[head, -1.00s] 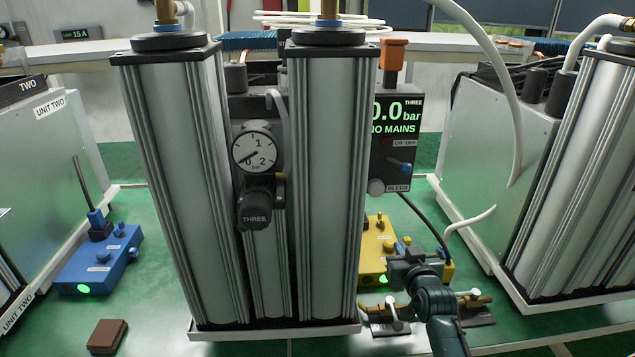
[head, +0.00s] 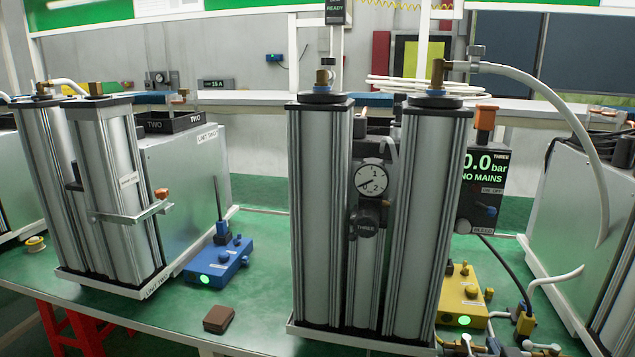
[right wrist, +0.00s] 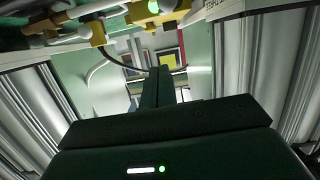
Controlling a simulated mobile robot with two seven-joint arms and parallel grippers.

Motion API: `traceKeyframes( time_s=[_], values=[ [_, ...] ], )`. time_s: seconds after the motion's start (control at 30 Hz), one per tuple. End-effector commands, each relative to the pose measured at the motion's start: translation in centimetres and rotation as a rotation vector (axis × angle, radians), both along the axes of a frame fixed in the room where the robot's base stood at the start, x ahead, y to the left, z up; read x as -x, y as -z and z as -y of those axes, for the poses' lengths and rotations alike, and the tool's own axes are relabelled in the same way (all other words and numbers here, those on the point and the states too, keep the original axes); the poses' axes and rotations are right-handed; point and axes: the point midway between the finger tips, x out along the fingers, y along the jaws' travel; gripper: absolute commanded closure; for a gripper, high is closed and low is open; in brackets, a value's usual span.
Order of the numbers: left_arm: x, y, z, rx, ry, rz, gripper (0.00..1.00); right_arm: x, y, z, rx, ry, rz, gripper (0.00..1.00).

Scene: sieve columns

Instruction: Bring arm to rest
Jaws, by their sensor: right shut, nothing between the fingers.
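My right gripper (right wrist: 160,74) shows in the right wrist view as dark fingers closed together, with nothing between them. Past its tips, a yellow fitting (right wrist: 98,33) and pale tubes lie along the top of the picture. In the head view I cannot make out my right gripper clearly; the bottom right, around the small valves (head: 468,344), is crowded and partly cut off. My left gripper is not in view.
Unit three's silver columns (head: 320,215) stand in the middle, with its gauge (head: 371,178) between them. The yellow box (head: 462,300) sits to their right. A blue box (head: 222,262) and brown block (head: 219,318) lie left. The green bench (head: 262,280) is clear between them.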

Motion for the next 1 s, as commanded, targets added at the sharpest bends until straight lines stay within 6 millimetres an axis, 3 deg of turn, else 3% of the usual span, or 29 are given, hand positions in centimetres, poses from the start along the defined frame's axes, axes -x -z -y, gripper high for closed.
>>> traceKeyframes(
  time_s=[0.03,0.27,0.4,0.6,0.77,1.0],
  values=[
    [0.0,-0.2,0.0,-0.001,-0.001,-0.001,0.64,1.5,1.4,-1.4,0.015,-0.033,-0.035,1.00],
    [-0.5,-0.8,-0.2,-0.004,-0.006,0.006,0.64,8.2,5.7,-8.2,0.048,-0.189,-0.151,1.00],
    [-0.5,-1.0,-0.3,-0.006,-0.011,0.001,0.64,14.3,8.2,-13.4,0.037,-0.308,-0.236,1.00],
    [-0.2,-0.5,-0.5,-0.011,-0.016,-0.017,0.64,22.3,9.6,-19.6,-0.017,-0.443,-0.332,1.00],
    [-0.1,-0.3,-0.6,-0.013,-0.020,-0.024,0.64,24.8,9.7,-21.4,-0.042,-0.481,-0.360,1.00],
    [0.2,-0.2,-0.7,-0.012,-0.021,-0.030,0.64,25.0,9.8,-21.6,-0.045,-0.485,-0.362,1.00]
  ],
)
